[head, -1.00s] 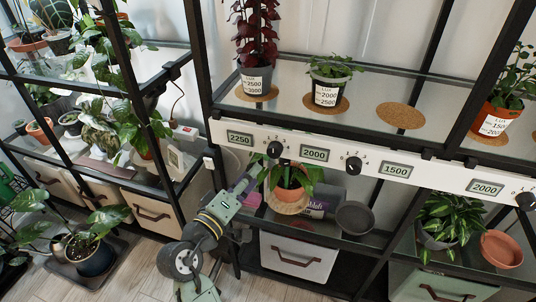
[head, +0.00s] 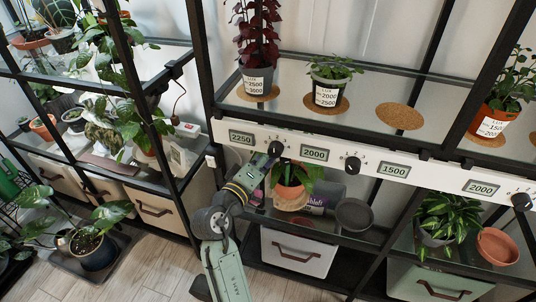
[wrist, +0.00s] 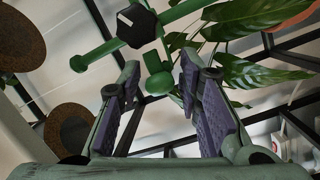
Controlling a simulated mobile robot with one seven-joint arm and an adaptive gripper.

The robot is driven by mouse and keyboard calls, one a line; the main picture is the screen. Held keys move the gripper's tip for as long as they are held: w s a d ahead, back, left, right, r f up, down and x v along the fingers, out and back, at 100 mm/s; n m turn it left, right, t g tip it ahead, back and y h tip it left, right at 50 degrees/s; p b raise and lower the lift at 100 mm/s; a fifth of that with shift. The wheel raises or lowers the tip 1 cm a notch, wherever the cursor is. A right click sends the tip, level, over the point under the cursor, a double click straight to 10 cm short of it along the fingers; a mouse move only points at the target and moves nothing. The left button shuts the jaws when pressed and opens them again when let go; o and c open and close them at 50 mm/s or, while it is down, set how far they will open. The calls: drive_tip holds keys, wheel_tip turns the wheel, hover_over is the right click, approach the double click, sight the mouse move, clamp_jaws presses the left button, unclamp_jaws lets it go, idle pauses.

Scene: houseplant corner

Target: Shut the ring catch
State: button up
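My gripper (head: 268,163) is raised just under the leftmost dial, beside the plant in the orange pot (head: 290,194). In the wrist view my gripper (wrist: 160,72) is open, its two purple-padded fingers apart. A green fitting (wrist: 158,82) with rounded rod ends shows at and beyond the fingertips. Its lower stub appears between them, but I cannot tell if they touch. A black six-sided piece with a white mark (wrist: 137,25) lies over the green rods. I cannot make out for sure which part is the ring catch, nor its state; the head view does not show it clearly.
Broad leaves (wrist: 245,18) crowd the right of the fingers. The white dial strip (head: 240,137) and glass shelf above limit room upward. A grey bowl (head: 354,214), a purple-labelled bag (head: 318,195) and a shelf post (head: 213,100) are close by.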

clamp_jaws()
drive_tip(key=shift+s+d+r+n+t+y+p, duration=0.15)
drive_tip(key=shift+d+n+t+y+p, duration=0.35)
drive_tip(key=shift+n+y+p, duration=0.45)
drive_tip(key=y+p, duration=0.1)
drive_tip(key=n+y+p, duration=0.1)
drive_tip(key=shift+d+f+t+y+p, duration=0.2)
drive_tip(key=shift+t+y+p, duration=0.15)
drive_tip(key=shift+t, duration=0.05)
